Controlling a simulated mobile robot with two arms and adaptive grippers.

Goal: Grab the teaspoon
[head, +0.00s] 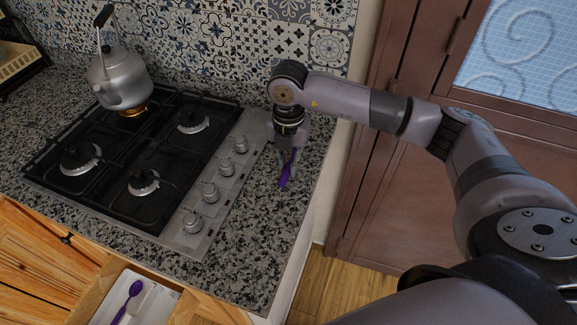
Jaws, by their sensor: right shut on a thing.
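A purple utensil (284,181), probably a spoon, is in my right gripper (287,176) over the granite counter (262,233), right of the stove knobs. The gripper points down and its fingers are shut on the utensil. Much of the utensil is hidden between the fingers, and I cannot tell whether its lower end touches the counter. Another purple spoon (135,289) lies in a white tray in the open drawer at the lower left. My left gripper is not in view.
A black gas stove (165,170) fills the counter's left part, with a metal kettle (120,78) on its back left burner. The open drawer (94,290) juts out below. A tiled wall stands behind and a brown door (390,190) at right. The front right counter is clear.

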